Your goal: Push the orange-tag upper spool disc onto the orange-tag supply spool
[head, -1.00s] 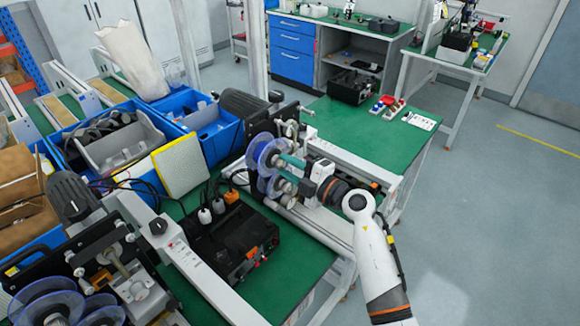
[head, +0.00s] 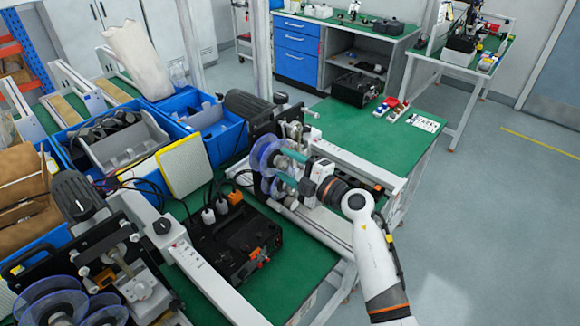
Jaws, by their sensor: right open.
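A translucent blue upper spool disc (head: 262,153) stands upright at the left end of a teal spool shaft (head: 295,155) on the coder machine. Below it is a second blue disc (head: 274,187), partly covered. I cannot make out an orange tag on either, nor tell how far the upper disc sits on its spool. My right gripper (head: 309,188) is open, just right of the lower disc and below the upper shaft. My left gripper is not in view.
A black control box (head: 235,238) with cables stands left of and below the spools. Blue bins (head: 212,125) stand behind. Another coder with blue discs (head: 50,305) is at the lower left.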

